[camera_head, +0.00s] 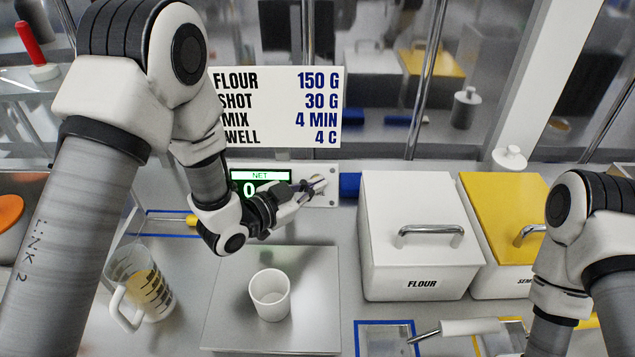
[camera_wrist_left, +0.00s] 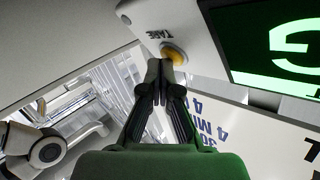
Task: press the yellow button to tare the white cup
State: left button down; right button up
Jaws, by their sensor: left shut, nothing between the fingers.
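The white cup (camera_head: 269,294) stands upright on the metal scale plate (camera_head: 228,325) in the head view and looks empty. The yellow button (camera_wrist_left: 174,53) shows in the left wrist view beside the word TARE on a light panel. My left gripper (camera_head: 318,186) is shut and empty, with its fingertips at the panel (camera_head: 331,197). In the left wrist view my left gripper's tips (camera_wrist_left: 160,66) lie just below the button; I cannot tell whether they touch it. In the head view the gripper hides the button. My right arm shows at the right, but its gripper is not clearly visible.
The NET display (camera_head: 260,177) is lit green and partly hidden by my arm. A measuring jug (camera_head: 138,285) stands left of the plate. A white FLOUR bin (camera_head: 415,240) and a yellow-lidded bin (camera_head: 500,215) stand right. A recipe sign (camera_head: 280,107) hangs behind.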

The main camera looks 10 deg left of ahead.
pick_arm(q)
jog(key=shift+s+d+r, duration=0.2)
jog(key=shift+s+r, duration=0.15)
jog(key=shift+s, duration=0.4)
jog(key=shift+s+d+r+p, duration=0.15)
jog(key=shift+s+r, duration=0.2)
jog(key=shift+s, duration=0.4)
jog(key=shift+s+d+r+p, duration=0.1)
jog(key=shift+s+r, duration=0.3)
jog(key=shift+s, duration=0.3)
jog(key=shift+s+d+r+p, duration=0.15)
jog(key=shift+s+r, duration=0.2)
jog(key=shift+s, duration=0.4)
